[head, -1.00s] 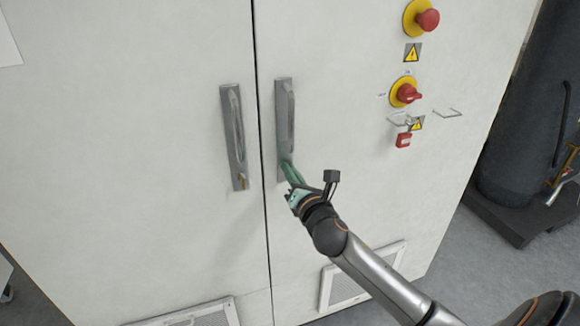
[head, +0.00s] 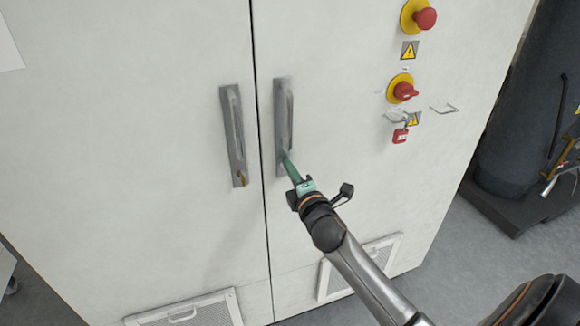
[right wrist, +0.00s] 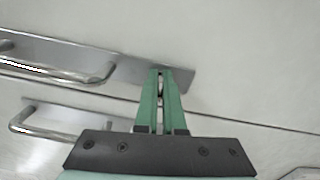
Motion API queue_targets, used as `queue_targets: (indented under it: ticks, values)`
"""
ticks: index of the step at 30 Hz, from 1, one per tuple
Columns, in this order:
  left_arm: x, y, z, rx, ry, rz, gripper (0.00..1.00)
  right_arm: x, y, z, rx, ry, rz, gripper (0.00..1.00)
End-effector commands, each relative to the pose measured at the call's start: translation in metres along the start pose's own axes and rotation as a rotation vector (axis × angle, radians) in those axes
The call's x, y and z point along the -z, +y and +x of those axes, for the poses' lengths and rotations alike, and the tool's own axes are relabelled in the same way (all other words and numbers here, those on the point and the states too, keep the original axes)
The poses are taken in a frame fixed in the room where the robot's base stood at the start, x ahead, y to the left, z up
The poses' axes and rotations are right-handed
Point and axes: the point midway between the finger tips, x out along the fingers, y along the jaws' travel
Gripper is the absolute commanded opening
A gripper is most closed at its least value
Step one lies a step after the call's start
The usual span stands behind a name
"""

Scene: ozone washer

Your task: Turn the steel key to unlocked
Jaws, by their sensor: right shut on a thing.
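My right gripper (head: 287,157) reaches the lower end of the right door's handle plate (head: 281,100). In the right wrist view its green fingers (right wrist: 161,76) are closed together against the end of that plate (right wrist: 180,76). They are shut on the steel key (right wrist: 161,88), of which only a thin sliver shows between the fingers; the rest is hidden. In the head view the key is covered by the fingers, so its angle cannot be read. My left gripper is not in view.
The left door's handle plate (head: 233,130) has a brass-coloured key (head: 241,178) at its lower end. A dark tank (head: 515,110) stands beyond the cabinet.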

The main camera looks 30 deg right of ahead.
Motion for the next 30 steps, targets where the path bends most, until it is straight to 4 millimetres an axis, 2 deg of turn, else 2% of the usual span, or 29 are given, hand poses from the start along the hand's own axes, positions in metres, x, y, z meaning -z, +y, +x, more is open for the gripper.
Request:
queue_targets:
  ticks: [10, 27, 28, 30]
  values:
    - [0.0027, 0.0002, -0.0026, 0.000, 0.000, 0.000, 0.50, -0.0002, -0.0007, -0.0001, 0.000, -0.001, 0.144, 0.00]
    - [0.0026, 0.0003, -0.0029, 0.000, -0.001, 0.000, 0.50, 0.0001, -0.0010, -0.0001, 0.000, 0.000, 0.172, 0.00]
    - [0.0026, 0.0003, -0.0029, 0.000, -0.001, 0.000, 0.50, 0.0001, -0.0010, -0.0001, 0.000, 0.000, 0.172, 0.10]
    - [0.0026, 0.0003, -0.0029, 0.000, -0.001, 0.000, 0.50, 0.0001, -0.0010, -0.0001, 0.000, 0.000, 0.171, 0.18]
